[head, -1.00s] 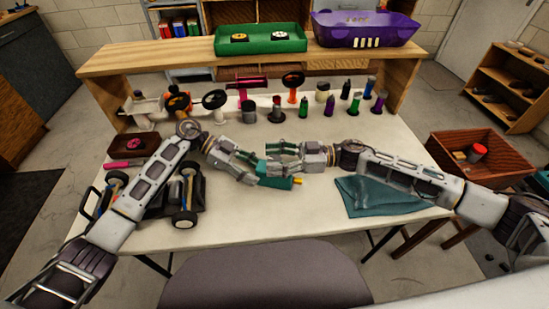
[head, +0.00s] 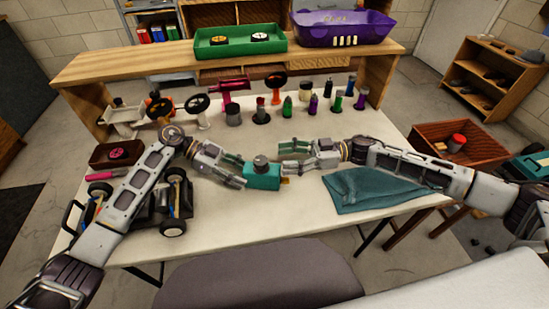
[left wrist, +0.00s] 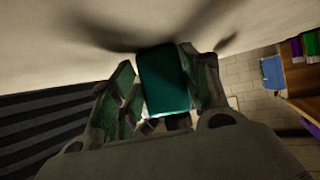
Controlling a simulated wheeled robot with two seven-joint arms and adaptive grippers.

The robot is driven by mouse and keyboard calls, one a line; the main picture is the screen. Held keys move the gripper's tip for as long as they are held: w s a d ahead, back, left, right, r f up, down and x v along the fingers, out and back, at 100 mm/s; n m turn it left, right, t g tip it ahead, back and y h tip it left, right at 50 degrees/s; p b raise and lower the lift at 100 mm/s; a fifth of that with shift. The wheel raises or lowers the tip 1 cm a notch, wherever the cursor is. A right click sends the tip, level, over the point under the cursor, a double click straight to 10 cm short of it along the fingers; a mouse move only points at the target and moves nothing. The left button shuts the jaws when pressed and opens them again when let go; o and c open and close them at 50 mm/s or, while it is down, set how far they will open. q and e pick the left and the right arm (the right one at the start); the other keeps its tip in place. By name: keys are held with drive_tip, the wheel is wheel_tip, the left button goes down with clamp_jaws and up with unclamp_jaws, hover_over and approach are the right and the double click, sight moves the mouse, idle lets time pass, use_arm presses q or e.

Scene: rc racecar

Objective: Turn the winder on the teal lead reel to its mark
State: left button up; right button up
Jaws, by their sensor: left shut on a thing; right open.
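The teal lead reel (head: 262,177) is a teal block with a dark round knob, the winder (head: 261,162), on its top. It is at the middle of the white table. My left gripper (head: 243,172) is shut on the left end of the reel. In the left wrist view the teal body (left wrist: 163,80) sits between the two fingers. My right gripper (head: 284,157) is open and empty, just right of the reel and apart from it. The mark on the reel is too small to make out.
A teal cloth (head: 378,188) lies at the table's right. A toy car chassis (head: 165,200) is under my left arm. Several upright bottles and wheels on stands fill the back, below a wooden shelf (head: 170,62) with a green tray (head: 215,48) and purple basket (head: 345,38).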

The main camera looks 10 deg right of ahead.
drive_tip(key=shift+s+d, duration=0.1)
drive_tip(key=shift+d, duration=1.95)
use_arm(q)
drive_tip(key=o, duration=1)
drive_tip(key=shift+o, duration=0.2)
drive_tip(key=shift+v, duration=6)
drive_tip(key=shift+r, duration=0.15)
use_arm(e)
drive_tip(key=shift+r, duration=0.15)
use_arm(q)
wheel_tip(320, 180, up, 9)
drive_tip(key=p, duration=0.9)
drive_tip(key=shift+f, duration=0.2)
use_arm(e)
wheel_tip(320, 180, up, 9)
use_arm(q)
drive_tip(key=shift+r+p, duration=0.55)
drive_tip(key=shift+p, duration=0.05)
use_arm(e)
drive_tip(key=shift+r, duration=0.35)
